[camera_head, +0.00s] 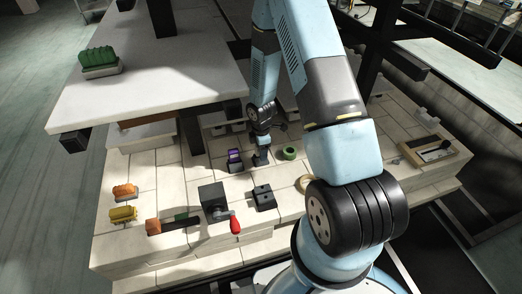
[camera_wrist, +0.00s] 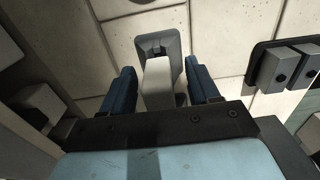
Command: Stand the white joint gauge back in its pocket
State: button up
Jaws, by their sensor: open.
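In the wrist view, the white joint gauge (camera_wrist: 158,79) is a pale upright block between my two blue fingers. My gripper (camera_wrist: 160,88) is open, with a gap visible on either side of the gauge. A grey pocket (camera_wrist: 173,46) with a darker recess lies just beyond the gauge; I cannot tell whether the gauge's lower end is in it. In the head view, my gripper (camera_head: 262,158) points down low over the pale block deck, and the gauge cannot be made out there.
A purple-topped dark holder (camera_head: 234,160) stands left of my gripper and a green ring (camera_head: 289,153) right. Nearer are a dark block (camera_head: 263,197) and a grey box (camera_head: 213,198) with a red-knobbed lever. A white shelf (camera_head: 160,88) overhangs at left. A wooden tray (camera_head: 414,158) lies right.

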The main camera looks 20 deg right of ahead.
jog(key=shift+r, duration=0.1)
jog(key=shift+r, duration=3.85)
jog(key=shift+r, duration=0.1)
